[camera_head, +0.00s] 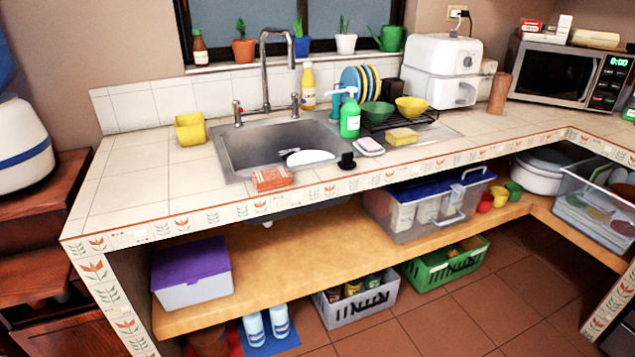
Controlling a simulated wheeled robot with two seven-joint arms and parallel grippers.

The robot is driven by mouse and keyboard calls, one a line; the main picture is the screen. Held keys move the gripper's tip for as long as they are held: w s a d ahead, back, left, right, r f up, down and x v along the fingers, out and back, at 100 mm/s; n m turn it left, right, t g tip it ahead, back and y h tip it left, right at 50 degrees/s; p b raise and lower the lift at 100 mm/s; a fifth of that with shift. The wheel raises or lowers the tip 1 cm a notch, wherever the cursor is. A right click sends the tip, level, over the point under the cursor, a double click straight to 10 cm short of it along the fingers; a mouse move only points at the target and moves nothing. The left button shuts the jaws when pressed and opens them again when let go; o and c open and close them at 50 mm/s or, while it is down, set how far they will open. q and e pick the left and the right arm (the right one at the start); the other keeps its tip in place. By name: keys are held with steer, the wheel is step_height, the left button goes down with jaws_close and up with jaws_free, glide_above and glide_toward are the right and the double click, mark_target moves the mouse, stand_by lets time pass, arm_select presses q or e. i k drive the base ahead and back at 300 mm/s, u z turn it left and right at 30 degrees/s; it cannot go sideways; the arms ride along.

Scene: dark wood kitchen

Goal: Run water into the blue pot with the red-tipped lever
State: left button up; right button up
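A small blue pot (302,47) with a green plant stands on the windowsill behind the sink. A tall metal faucet (265,70) rises behind the sink, its curved spout ending in front of the blue pot in the picture. The red-tipped lever (237,112) is left of the faucet's base. A second lever (295,104) is on the right; its tip color is too small to tell. No water stream shows. The sink (235,150) holds a white plate (310,157) and some cutlery. Neither of my grippers is in view.
A yellow container (190,129) is left of the sink. A green soap bottle (350,119), yellow bottle (308,87) and dish rack with bowls stand on the right. An orange-red sponge (271,179) lies at the front. The left counter is clear.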

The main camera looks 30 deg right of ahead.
mark_target(235, 103)
steer(key=u, duration=0.85)
steer(key=i, duration=0.75)
steer(key=z, duration=2.05)
